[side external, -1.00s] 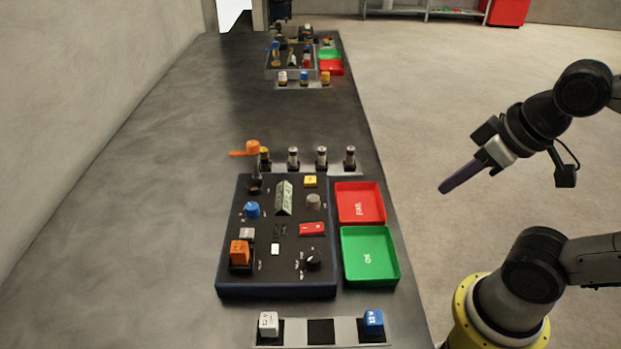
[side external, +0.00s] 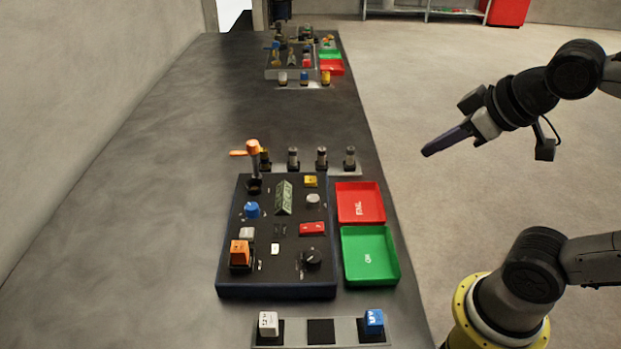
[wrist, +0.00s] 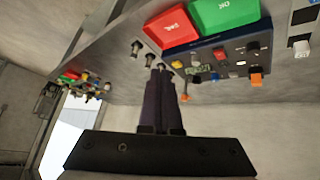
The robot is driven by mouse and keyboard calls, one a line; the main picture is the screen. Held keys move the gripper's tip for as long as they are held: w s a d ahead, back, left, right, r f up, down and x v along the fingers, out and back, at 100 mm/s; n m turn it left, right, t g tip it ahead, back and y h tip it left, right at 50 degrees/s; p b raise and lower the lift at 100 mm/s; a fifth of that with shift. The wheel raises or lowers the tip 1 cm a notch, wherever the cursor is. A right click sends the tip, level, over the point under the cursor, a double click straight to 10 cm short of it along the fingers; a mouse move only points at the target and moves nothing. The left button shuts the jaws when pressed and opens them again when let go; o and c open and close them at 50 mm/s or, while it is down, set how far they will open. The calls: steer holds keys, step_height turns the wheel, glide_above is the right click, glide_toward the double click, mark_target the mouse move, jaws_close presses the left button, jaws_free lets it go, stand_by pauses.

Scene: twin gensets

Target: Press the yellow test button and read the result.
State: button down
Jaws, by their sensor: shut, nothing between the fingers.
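The yellow button (side external: 310,181) sits at the back right of the near black panel (side external: 277,285). A green display-like block (side external: 284,198) stands beside it, with text too small to read. My gripper (side external: 425,153) is shut and empty, in the air to the right of the panel and beyond the bench edge. In the wrist view my gripper (wrist: 160,70) shows its dark fingers together, with the panel (wrist: 215,33) past them. A small yellow part (wrist: 177,64) shows just right of the fingertips in that view.
A red FAIL tray (side external: 360,188) and a green OK tray (side external: 369,268) lie right of the panel. Several upright cylinders (side external: 322,158) stand behind it. An orange-topped lever (side external: 253,150) rises at its back left. A second panel (side external: 290,62) sits far down the bench.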

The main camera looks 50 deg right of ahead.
steer(key=w+r+n+t, duration=0.1)
steer(key=w+r+n, duration=0.15)
steer(key=w, duration=0.45)
steer(key=n, duration=0.5)
glide_above(315, 181)
step_height(315, 181, down, 7)
steer(key=shift+r+t, duration=0.2)
steer(key=shift+t, duration=0.1)
steer(key=shift+f, duration=0.1)
steer(key=shift+f, duration=4.3)
steer(key=shift+f, duration=0.15)
steer(key=shift+f, duration=0.25)
